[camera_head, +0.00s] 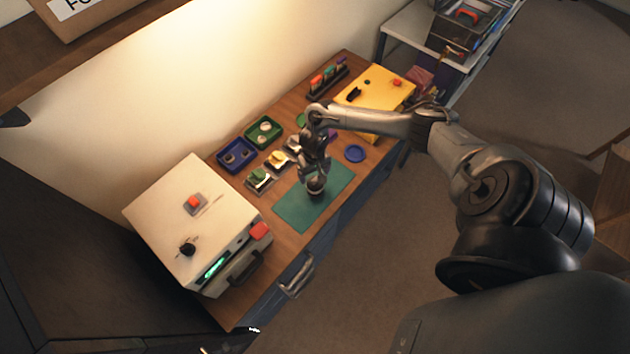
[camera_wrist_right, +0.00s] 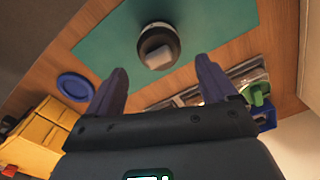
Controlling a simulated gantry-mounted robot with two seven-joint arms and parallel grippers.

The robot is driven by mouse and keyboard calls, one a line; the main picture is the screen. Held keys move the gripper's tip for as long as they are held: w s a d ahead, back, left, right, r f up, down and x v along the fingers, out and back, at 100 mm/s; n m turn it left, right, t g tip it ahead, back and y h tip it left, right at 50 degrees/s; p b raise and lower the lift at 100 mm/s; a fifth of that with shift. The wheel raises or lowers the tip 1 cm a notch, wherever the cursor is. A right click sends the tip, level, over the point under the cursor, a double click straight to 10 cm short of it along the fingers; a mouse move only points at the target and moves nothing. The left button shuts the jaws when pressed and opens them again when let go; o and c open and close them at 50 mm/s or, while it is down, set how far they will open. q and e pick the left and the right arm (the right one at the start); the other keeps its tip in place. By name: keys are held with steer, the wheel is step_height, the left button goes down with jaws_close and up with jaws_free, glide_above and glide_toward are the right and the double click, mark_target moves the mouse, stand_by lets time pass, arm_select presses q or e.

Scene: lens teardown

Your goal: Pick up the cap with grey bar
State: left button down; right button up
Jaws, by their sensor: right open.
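A round dark cap with a light grey bar (camera_wrist_right: 156,50) across it shows in the right wrist view, on the green mat (camera_wrist_right: 210,30). In the head view the round piece (camera_head: 316,187) sits on the mat directly below my right gripper (camera_head: 315,172), which partly hides it. In the right wrist view my right gripper (camera_wrist_right: 161,72) is open and empty. Its two fingers point toward the cap, one to each side, and do not touch it. My left gripper is not in view.
A blue tray (camera_head: 222,164) and a green tray (camera_head: 249,139) with round parts stand behind the mat. A white machine (camera_head: 180,225) is at left. A yellow box (camera_head: 385,85) and a blue disc (camera_head: 355,154) are at right. The mat's front part is clear.

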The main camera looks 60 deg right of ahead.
mark_target(314, 178)
steer(key=shift+d+f, duration=0.1)
steer(key=shift+f, duration=1.6)
steer(key=shift+c, duration=0.3)
steer(key=c, duration=1)
steer(key=shift+r, duration=0.1)
steer(key=shift+c, duration=0.2)
